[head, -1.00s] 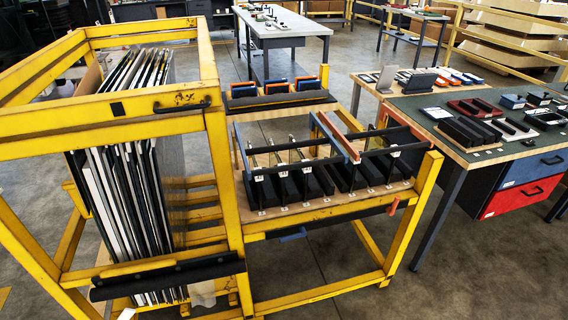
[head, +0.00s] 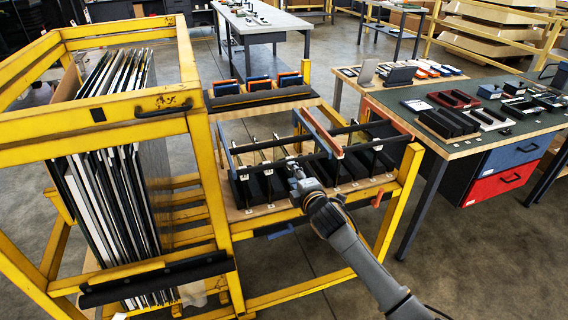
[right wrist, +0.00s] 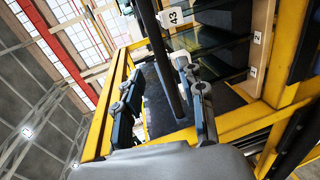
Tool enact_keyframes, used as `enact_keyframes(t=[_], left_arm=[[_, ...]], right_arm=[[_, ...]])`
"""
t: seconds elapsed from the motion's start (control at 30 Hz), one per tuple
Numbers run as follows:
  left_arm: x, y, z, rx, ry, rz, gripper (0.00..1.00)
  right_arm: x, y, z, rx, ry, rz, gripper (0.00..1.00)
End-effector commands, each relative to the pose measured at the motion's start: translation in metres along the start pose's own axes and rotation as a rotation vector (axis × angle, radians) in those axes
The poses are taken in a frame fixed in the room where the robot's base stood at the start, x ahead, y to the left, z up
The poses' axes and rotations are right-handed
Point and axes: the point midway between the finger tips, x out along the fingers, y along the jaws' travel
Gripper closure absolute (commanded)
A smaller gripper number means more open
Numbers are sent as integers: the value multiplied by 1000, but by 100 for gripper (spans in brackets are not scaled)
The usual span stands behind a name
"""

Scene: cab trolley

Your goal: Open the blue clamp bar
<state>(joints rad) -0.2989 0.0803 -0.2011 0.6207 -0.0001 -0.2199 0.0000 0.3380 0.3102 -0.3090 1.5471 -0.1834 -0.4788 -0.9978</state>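The blue clamp bar (head: 311,128) sits over the left bay of the yellow rack. It has blue side arms and a dark crossbar running between them above the upright black parts. The bar looks lowered. My right gripper (head: 293,165) is at the front of this bay, close to the crossbar. In the right wrist view, my right gripper (right wrist: 160,105) is open, with a dark rod (right wrist: 170,65) running between its fingers. A gap shows on the left side of the rod. Whether the rod is the crossbar is hard to tell. My left gripper is not in view.
An orange bar (head: 388,118) stands beside it over the right bay. A blue handle (head: 280,231) hangs under the rack's front edge. Tall panels (head: 105,190) fill the yellow frame at left. A green-topped bench (head: 465,150) stands at right.

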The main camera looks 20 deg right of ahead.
Motion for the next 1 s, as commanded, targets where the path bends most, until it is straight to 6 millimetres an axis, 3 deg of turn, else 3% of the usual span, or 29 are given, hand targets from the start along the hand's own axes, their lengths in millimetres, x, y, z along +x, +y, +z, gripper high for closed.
enact_keyframes(t=[0.2,0.5,0.97,1.0], left_arm=[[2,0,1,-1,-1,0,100],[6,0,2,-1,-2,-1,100],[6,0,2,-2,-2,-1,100],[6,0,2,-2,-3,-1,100]], right_arm=[[42,0,-1,4,0,0,60],[80,-1,0,3,0,-1,60],[88,0,0,2,1,-1,60],[88,0,0,2,1,-1,66]])
